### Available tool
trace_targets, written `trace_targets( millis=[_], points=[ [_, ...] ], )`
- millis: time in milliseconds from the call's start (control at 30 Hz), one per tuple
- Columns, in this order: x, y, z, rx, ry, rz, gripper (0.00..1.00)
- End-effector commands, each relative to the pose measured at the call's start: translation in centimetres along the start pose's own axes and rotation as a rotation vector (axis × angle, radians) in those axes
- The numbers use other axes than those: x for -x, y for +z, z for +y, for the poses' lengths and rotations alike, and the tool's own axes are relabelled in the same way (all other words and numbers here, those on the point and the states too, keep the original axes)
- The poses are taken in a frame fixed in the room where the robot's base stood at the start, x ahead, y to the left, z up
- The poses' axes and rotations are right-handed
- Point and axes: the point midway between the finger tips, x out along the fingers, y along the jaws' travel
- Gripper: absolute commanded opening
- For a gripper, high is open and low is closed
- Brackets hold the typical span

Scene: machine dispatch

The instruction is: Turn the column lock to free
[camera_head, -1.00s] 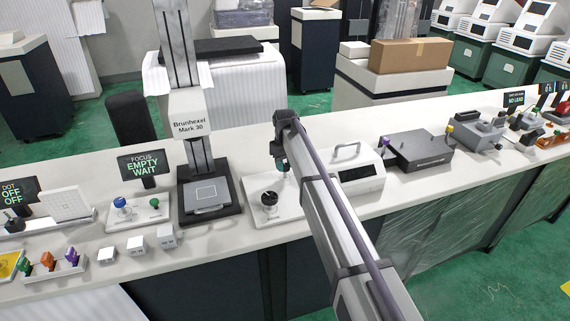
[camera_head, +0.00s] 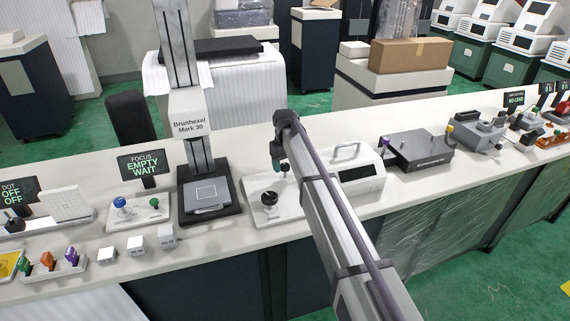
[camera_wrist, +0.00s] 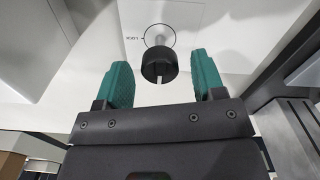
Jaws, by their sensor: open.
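The column lock is a black round knob (camera_head: 269,197) on a pale plate beside the Brunhexel column in the head view. In the wrist view the knob (camera_wrist: 159,66) stands on a post inside a printed ring, with a pale mark on its lower side. The label LOCK, upside down, lies left of the ring. My gripper (camera_wrist: 163,75) is open, with a teal finger on each side of the knob and a gap to both. Its depth relative to the knob is hard to tell. In the head view my gripper (camera_head: 278,163) is behind the knob, partly hidden by my arm.
The Brunhexel column base (camera_head: 208,194) stands close on the left of the plate. A white device with a handle (camera_head: 357,171) stands on the right. Small white blocks (camera_head: 137,245) and a FOCUS EMPTY WAIT sign (camera_head: 147,163) lie farther left.

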Motion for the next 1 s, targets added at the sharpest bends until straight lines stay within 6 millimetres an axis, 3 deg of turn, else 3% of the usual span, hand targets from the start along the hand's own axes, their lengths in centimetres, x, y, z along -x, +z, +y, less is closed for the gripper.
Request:
trace_targets(
  millis=[167,500,600,1000],
  points=[
    [1.1,0.0,0.0,0.0,0.0,0.0,0.63],
    [9.1,0.0,0.0,0.0,0.0,0.0,0.63],
    [10.7,0.0,0.0,0.0,0.0,0.0,0.63],
    [10.8,0.0,0.0,-0.01,0.0,0.0,0.63]
  ],
)
